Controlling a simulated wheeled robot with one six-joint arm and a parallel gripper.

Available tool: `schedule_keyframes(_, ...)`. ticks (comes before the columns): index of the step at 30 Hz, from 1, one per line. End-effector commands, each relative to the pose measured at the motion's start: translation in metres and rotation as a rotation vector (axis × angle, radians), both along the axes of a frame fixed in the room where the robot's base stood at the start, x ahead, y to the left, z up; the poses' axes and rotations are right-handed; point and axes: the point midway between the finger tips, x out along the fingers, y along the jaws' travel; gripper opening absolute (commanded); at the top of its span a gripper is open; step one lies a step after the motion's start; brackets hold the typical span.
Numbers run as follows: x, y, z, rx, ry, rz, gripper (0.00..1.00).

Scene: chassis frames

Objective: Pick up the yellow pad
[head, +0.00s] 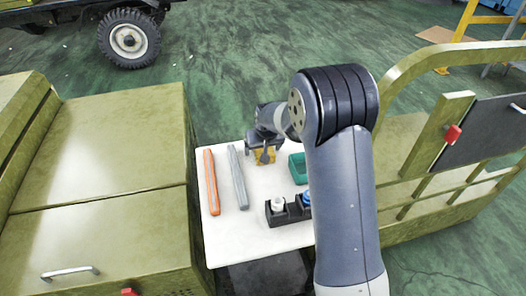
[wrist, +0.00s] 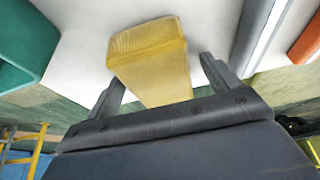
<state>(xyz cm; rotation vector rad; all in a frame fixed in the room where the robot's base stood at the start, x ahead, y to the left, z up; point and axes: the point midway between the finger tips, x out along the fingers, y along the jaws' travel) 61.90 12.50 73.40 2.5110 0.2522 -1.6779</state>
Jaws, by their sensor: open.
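The yellow pad (head: 265,157) is a small yellow block near the far edge of the white board in the head view, partly hidden by my gripper (head: 262,154). In the wrist view the yellow pad (wrist: 152,60) looks like a thick yellow block with a textured end. My gripper (wrist: 165,82) is open, with one finger on each side of the pad. I see a gap between the pad and the right finger; whether the left finger touches it I cannot tell.
The white board (head: 225,236) also holds an orange bar (head: 211,182), a grey bar (head: 237,178), a green bin (head: 298,168) and a black holder (head: 290,212) with a white piece. Olive cabinets (head: 100,150) stand to the left. The board's middle is clear.

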Motion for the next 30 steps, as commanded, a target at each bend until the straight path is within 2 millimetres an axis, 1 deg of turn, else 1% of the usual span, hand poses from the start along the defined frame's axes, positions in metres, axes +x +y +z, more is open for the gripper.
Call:
schedule_keyframes(8,-0.0001,0.0,-0.0004,0.0,0.0,0.0,0.84)
schedule_keyframes(26,0.0001,0.0,-0.0002,0.0,0.0,0.0,0.35)
schedule_keyframes(27,0.0001,0.0,-0.0002,0.0,0.0,0.0,0.33)
schedule_keyframes(30,0.0,0.0,-0.0001,0.0,0.0,0.0,0.33)
